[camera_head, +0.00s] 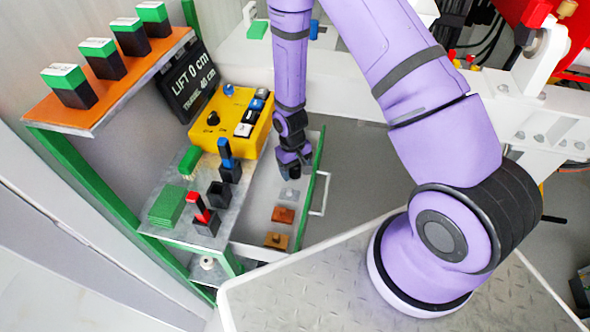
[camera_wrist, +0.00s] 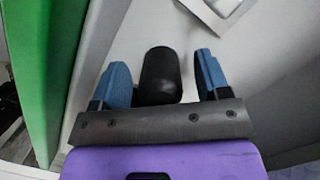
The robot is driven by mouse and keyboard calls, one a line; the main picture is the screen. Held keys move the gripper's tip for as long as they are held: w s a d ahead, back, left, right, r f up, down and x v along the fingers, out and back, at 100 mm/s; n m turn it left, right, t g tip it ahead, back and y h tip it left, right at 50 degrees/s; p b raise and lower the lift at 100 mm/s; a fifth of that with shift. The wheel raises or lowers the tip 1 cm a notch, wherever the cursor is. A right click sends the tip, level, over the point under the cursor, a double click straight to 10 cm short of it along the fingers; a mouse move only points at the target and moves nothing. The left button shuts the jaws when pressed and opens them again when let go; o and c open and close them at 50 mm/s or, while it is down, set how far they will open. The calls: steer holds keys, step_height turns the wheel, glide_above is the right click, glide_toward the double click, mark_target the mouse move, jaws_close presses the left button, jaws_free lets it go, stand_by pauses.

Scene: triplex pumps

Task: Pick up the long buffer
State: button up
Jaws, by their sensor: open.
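My gripper (camera_head: 292,163) points down into the open drawer (camera_head: 256,209) beside the yellow control box. In the wrist view my gripper (camera_wrist: 163,82) is open, with one blue-padded finger on each side of a black rounded cylinder (camera_wrist: 161,72), which seems to be the long buffer. Gaps show between the cylinder and both fingers. Its near end is hidden behind the dark gripper bar. In the head view my gripper mostly hides the cylinder.
A grey piece (camera_head: 289,195), a reddish-brown block (camera_head: 283,215) and a tan block (camera_head: 276,240) lie in the drawer. Its green front (camera_head: 307,190) stands close on the right. The yellow control box (camera_head: 232,120) and a shelf with red and blue levers are on the left.

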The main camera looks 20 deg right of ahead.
steer(key=shift+f, duration=0.15)
steer(key=c, duration=1)
